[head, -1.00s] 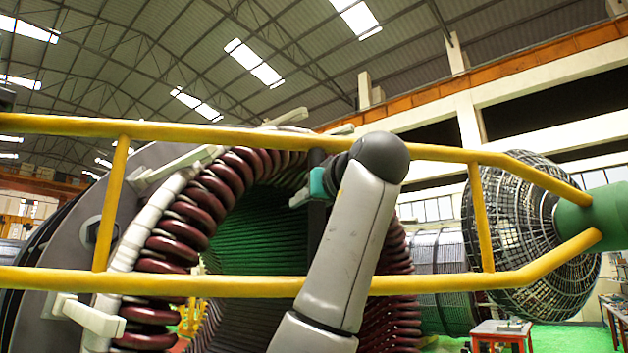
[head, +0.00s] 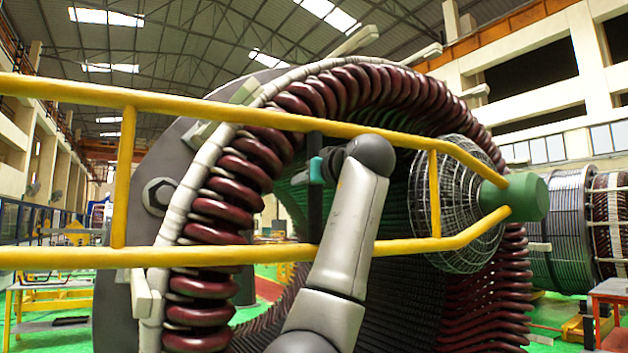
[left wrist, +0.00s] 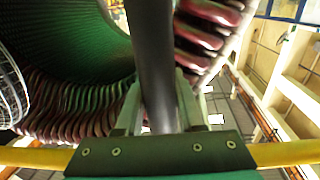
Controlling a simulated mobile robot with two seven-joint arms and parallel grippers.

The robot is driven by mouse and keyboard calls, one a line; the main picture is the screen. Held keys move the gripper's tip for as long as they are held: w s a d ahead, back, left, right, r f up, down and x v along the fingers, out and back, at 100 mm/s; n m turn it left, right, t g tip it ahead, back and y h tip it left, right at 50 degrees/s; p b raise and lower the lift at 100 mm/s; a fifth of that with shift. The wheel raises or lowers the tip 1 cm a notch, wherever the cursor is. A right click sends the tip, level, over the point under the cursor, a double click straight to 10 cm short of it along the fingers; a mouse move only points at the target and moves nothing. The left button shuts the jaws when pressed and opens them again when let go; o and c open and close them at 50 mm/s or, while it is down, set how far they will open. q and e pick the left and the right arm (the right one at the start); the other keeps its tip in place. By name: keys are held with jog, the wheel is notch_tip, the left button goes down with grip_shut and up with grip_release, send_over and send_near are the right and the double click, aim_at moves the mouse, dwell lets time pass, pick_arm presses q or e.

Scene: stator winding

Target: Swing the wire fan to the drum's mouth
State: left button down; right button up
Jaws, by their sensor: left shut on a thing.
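The wire fan (head: 440,190), a domed grey mesh on a green hub (head: 525,196), sits at the right end of a yellow rail frame (head: 190,254). The drum (head: 265,135), ringed with dark red coils, stands behind the frame with its mouth open. The fan overlaps the right part of the mouth; the depth gap cannot be told. My left gripper (head: 308,174) is shut on a black upright bar (head: 314,215) of the frame. In the left wrist view the bar (left wrist: 155,50) passes between the fingers, and the fan's edge (left wrist: 12,90) shows. My right gripper is not in view.
A large bolt (head: 158,196) and pale blocks stick out around the drum's rim. More ribbed drums (head: 565,230) stand behind at the right, with a red table (head: 610,290) in front. Green floor and yellow stands (head: 50,300) lie at the left.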

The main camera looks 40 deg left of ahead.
pick_arm(q)
jog(key=shift+s+a+r, duration=0.3)
jog(key=shift+a+r, duration=0.25)
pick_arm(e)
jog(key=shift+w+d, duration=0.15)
pick_arm(q)
jog(key=c, duration=1)
grip_release()
jog(key=o, duration=0.3)
jog(key=shift+s+a, duration=0.1)
jog(key=shift+a, duration=0.2)
jog(key=shift+o, duration=0.8)
jog(key=shift+f, duration=0.15)
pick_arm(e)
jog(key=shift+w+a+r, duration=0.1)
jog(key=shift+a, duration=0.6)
pick_arm(q)
jog(key=shift+f, duration=0.1)
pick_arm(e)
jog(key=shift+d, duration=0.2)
